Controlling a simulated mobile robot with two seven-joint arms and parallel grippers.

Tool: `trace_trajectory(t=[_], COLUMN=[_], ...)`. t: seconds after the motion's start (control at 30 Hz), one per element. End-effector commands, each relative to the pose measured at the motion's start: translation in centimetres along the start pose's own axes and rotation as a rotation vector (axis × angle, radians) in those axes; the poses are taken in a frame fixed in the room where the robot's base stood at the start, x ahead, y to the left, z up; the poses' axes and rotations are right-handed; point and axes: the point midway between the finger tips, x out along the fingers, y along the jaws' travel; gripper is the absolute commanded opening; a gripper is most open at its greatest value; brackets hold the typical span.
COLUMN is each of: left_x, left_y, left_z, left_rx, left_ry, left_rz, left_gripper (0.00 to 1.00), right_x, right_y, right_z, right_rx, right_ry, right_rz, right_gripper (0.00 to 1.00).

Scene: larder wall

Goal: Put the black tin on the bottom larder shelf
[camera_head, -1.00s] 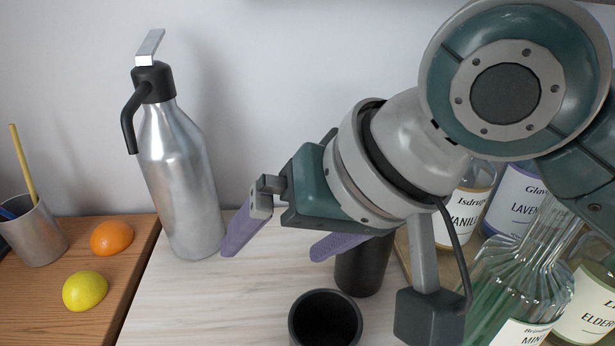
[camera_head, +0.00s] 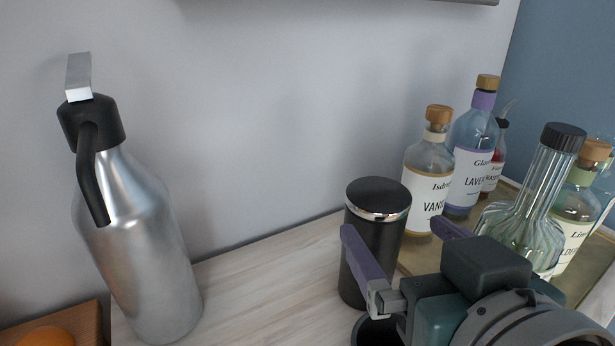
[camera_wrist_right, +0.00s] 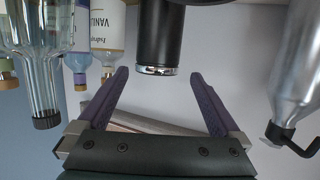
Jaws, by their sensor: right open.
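The black tin (camera_head: 377,258), a dark upright cylinder with a silver band under its black lid, stands on the pale counter (camera_head: 265,268) near the wall. My right gripper (camera_head: 394,226) is open and empty in front of it. Its left purple finger overlaps the tin's side in the head view. In the right wrist view the tin (camera_wrist_right: 160,35) appears upside down, in line with the gap between the open fingers (camera_wrist_right: 158,72), its lid end just beyond their tips. I cannot tell whether a finger touches it. My left gripper is out of view. No larder shelf is clearly identifiable.
A dark open cup (camera_head: 374,331) stands in front of the tin, partly hidden by my gripper. A tall metal bottle (camera_head: 140,250) stands left. Glass bottles (camera_head: 428,182) crowd a tray (camera_head: 415,262) at right. A dark edge (camera_head: 440,2) overhangs above. The counter between metal bottle and tin is clear.

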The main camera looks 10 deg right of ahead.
Motion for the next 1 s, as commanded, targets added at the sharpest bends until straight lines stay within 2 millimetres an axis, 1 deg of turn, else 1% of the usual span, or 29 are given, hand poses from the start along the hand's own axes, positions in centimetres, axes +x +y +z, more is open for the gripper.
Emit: trace_trajectory(t=[0.03,0.1,0.37,0.5,0.63,0.73,0.93,0.97,1.0], left_x=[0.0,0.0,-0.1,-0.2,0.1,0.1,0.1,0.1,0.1], left_y=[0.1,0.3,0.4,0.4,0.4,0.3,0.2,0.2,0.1], left_z=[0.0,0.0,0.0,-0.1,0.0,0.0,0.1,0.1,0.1], left_rx=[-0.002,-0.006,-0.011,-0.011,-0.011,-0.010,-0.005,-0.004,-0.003], left_ry=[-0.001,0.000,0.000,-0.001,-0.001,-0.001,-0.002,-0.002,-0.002], left_rz=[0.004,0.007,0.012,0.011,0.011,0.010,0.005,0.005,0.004], left_gripper=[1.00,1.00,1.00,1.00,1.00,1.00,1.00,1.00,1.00], right_x=[0.8,1.8,3.9,6.0,7.7,8.2,8.2,8.2,8.2], right_y=[0.0,0.0,0.1,0.3,0.2,0.2,0.2,0.2,0.2], right_z=[-0.2,-0.1,-0.1,-0.3,-0.1,-0.1,-0.1,-0.1,-0.1], right_rx=[-0.001,0.001,0.001,0.001,0.003,0.003,0.003,0.003,0.003], right_ry=[0.003,0.001,-0.001,0.000,-0.001,-0.002,-0.003,-0.003,-0.003], right_rz=[0.000,0.000,0.000,0.000,-0.001,-0.001,-0.001,-0.001,-0.001], right_gripper=[1.00,1.00,1.00,1.00,1.00,1.00,1.00,0.98,0.93])
